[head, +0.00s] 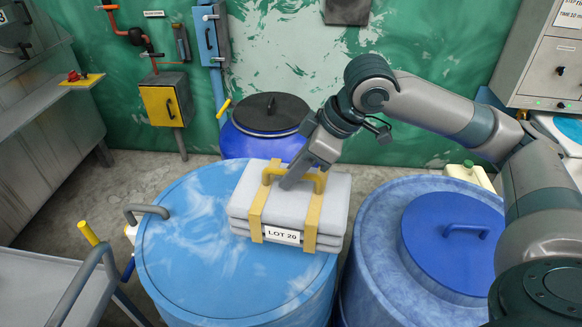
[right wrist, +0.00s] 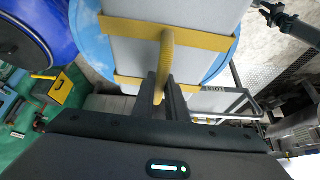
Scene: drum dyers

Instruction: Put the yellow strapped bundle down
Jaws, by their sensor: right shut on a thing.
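The yellow strapped bundle (head: 289,207) is a stack of folded grey-white cloth with two yellow straps, a yellow top handle and a "LOT 20" label. It appears over the right part of the light blue drum lid (head: 190,250); I cannot tell whether it touches the lid. My right gripper (head: 290,181) is shut on the yellow handle, reaching in from the upper right. In the right wrist view the fingers (right wrist: 163,98) close around the handle, and the bundle (right wrist: 185,60) fills the upper middle. My left gripper is not in view.
A darker blue drum with a round lid (head: 455,240) stands close on the right. A blue drum with a black lid (head: 270,112) stands behind. A grey cart (head: 45,285) is at the lower left. The left part of the light blue lid is clear.

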